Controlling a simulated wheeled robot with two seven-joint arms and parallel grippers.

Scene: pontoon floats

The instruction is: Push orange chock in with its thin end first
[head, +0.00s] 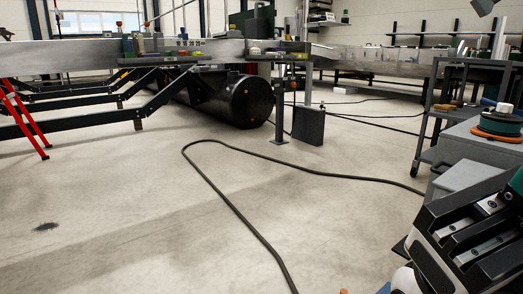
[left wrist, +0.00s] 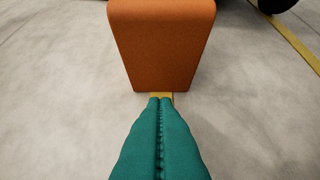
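The orange chock (left wrist: 162,45) fills the upper middle of the left wrist view. Its face looks wider at the top of the picture and narrower towards my fingers. My left gripper (left wrist: 160,98) has its green fingers pressed together, with nothing visible between them. The tips are at the chock's lower edge; I cannot tell whether they touch it. In the head view my left gripper does not show. Part of what looks like my right gripper (head: 475,238) is at the lower right, its fingers mostly cut off by the frame.
A yellow floor line (left wrist: 292,40) and a dark rounded thing (left wrist: 275,4) are at the upper right of the wrist view. In the head view a black cylinder (head: 245,102) lies under a long bench, a cable (head: 225,195) crosses the floor, and a cart (head: 436,105) stands right.

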